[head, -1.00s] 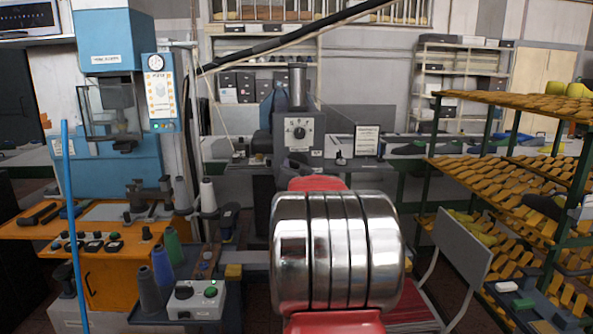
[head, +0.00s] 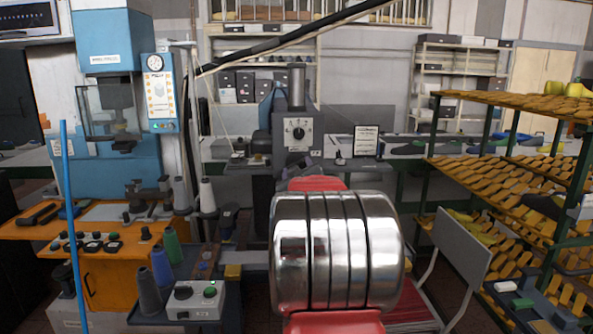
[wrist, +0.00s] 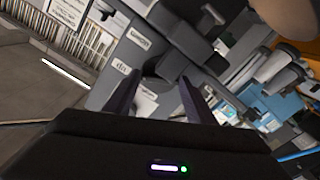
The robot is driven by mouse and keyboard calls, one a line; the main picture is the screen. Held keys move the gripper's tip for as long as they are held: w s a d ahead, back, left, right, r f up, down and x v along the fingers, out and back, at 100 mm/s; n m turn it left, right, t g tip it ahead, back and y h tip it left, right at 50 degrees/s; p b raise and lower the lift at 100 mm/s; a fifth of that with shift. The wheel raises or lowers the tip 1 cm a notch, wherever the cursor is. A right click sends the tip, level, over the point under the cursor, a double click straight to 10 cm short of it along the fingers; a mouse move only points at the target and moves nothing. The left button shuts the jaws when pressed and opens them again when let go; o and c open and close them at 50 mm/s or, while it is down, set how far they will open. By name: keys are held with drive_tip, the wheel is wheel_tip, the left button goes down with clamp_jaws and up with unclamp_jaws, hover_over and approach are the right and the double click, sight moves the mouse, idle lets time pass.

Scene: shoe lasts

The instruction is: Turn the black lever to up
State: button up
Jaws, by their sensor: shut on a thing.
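The grey machine (head: 297,130) with a round dial stands in the middle of the head view. In the wrist view its grey housing (wrist: 122,48) fills the middle, tilted. My gripper (wrist: 159,78) is up against it, with two dark fingers apart from each other and shut on a dark part that I take for the black lever (wrist: 180,62). The fingers partly cover this part, so its exact angle is hard to tell. In the head view my red and chrome arm hides most of the gripper and its grip.
An orange bench (head: 100,235) with a blue press stands at the left. A small control box (head: 196,298) and thread cones stand in front of it. A rack of orange lasts (head: 510,185) and a grey chair back (head: 461,250) stand at the right.

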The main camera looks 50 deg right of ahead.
drive_tip(key=shift+r+n, duration=0.2)
drive_tip(key=shift+n, duration=0.4)
drive_tip(key=o, duration=1)
drive_tip(key=shift+f, duration=0.15)
drive_tip(key=shift+o, duration=0.2)
drive_tip(key=v, duration=1.3)
drive_tip(key=shift+s+a, duration=0.25)
drive_tip(key=shift+a, duration=0.05)
drive_tip(key=shift+f, duration=0.1)
